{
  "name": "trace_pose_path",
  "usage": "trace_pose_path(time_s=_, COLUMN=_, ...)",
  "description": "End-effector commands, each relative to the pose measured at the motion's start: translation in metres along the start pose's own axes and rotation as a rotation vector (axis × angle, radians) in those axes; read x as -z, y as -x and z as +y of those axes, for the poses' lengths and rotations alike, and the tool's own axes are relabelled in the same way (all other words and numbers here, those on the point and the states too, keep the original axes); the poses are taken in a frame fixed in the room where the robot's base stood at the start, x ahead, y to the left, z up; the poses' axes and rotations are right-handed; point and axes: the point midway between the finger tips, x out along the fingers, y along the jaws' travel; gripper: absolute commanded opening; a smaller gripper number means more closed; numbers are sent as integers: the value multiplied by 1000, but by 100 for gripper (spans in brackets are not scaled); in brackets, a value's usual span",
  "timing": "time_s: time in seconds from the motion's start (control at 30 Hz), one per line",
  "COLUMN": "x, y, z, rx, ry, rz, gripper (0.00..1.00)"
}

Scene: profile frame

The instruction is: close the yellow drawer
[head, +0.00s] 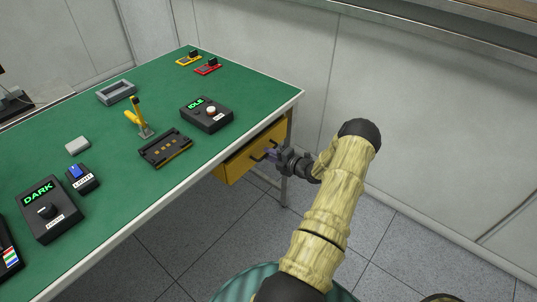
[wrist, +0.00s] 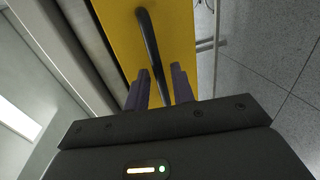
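The yellow drawer (head: 236,167) sits under the right end of the green-topped table, with its front standing out a little from the table edge. How far it is open is hard to tell. Its dark bar handle shows in the wrist view (wrist: 147,35) against the yellow front (wrist: 177,30). My gripper (head: 272,155) is at the drawer front, by the handle. In the wrist view my gripper (wrist: 161,70) has its two purple-grey fingers apart, with the lower part of the handle showing between them. Contact with the handle cannot be made out.
The green table (head: 95,120) carries a black IDLE box (head: 207,115), a black tray (head: 165,148), a small yellow arm model (head: 134,113) and a DARK box (head: 48,210). A table leg (head: 285,185) stands beside the drawer. The grey wall is behind; tiled floor is clear.

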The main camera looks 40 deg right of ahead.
Motion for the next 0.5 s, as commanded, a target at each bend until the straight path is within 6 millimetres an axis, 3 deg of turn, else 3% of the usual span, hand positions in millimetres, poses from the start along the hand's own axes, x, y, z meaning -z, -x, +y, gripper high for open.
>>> trace_pose_path(time_s=0.5, x=-1, y=102, z=-1, rx=1, ry=-1, rz=-5, gripper=25)
